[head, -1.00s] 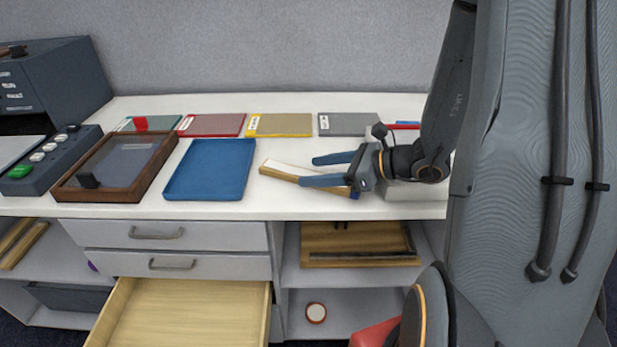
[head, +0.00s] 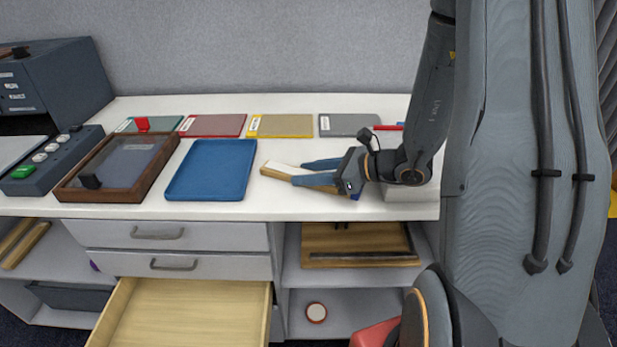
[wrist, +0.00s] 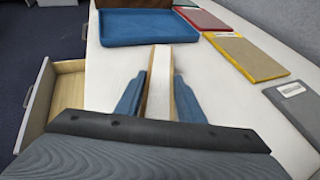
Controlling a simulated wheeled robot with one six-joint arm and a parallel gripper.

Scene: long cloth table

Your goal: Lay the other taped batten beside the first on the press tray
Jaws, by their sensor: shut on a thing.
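A wooden batten (head: 281,170) with a white upper face lies on the white tabletop, right of the blue tray. A small blue patch shows at its right end, under my gripper. My gripper (head: 298,173) is low over the table and shut on this batten, with one finger along each side. In the wrist view the batten (wrist: 158,78) runs between the fingers, its far end pointing towards the blue tray (wrist: 150,28). The blue tray (head: 211,168) looks empty in the head view. I cannot make out another batten on it.
A wood-framed tray (head: 148,170) stands left of the blue tray. Red (head: 218,125), yellow (head: 285,126) and grey (head: 345,125) flat panels lie along the back. A drawer (head: 185,315) stands open below the table. Clear tabletop lies between batten and panels.

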